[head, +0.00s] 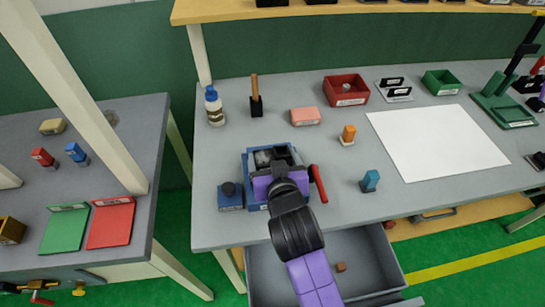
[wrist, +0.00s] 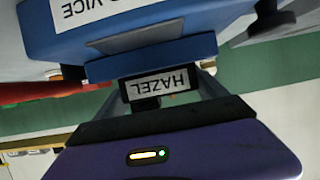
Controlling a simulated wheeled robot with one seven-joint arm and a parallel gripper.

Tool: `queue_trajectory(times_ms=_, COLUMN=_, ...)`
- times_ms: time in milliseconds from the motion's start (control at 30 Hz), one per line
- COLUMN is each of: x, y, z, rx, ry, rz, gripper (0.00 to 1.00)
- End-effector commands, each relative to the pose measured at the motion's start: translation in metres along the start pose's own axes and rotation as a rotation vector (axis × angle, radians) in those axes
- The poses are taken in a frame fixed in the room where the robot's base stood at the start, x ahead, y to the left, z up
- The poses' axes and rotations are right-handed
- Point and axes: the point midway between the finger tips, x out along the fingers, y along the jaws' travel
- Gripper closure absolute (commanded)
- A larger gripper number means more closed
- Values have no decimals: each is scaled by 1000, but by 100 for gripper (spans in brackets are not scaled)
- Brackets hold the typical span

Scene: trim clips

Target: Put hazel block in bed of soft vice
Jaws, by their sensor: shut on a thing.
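The soft vice (head: 253,163) is a blue block-like fixture with a red handle (head: 318,183) on its right, at the front of the grey bench. Its blue body and "VICE" label also show at the top of the wrist view (wrist: 120,30). My purple gripper (head: 272,180) is over the vice's front part and covers much of its bed. In the wrist view my gripper (wrist: 165,88) is shut on the hazel block (wrist: 160,84), whose dark face carries an upside-down "HAZEL" label. The block is right beside the vice's blue body; whether it touches the bed is hidden.
A blue block with a dark knob (head: 230,196) stands just left of the vice. An open drawer (head: 372,262) below holds a small brown block (head: 341,267). An orange piece (head: 348,135), a teal piece (head: 369,181) and a white sheet (head: 437,142) lie to the right.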

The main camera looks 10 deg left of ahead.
Motion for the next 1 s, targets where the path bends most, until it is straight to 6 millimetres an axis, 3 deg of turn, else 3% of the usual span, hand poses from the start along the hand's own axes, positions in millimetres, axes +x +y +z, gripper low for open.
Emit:
queue_trajectory(times_ms=333, x=2, y=0, z=3, rx=0, ry=2, rz=0, gripper=65)
queue_trajectory(times_ms=367, x=1, y=0, z=2, rx=0, ry=1, rz=0, gripper=13)
queue_trajectory(times_ms=433, x=1, y=0, z=2, rx=0, ry=1, rz=0, gripper=0)
queue_trajectory(times_ms=767, x=-2, y=0, z=-2, rx=1, ry=1, rz=0, gripper=0)
queue_trajectory(times_ms=1000, x=-39, y=0, z=0, rx=0, ry=2, rz=0, gripper=0)
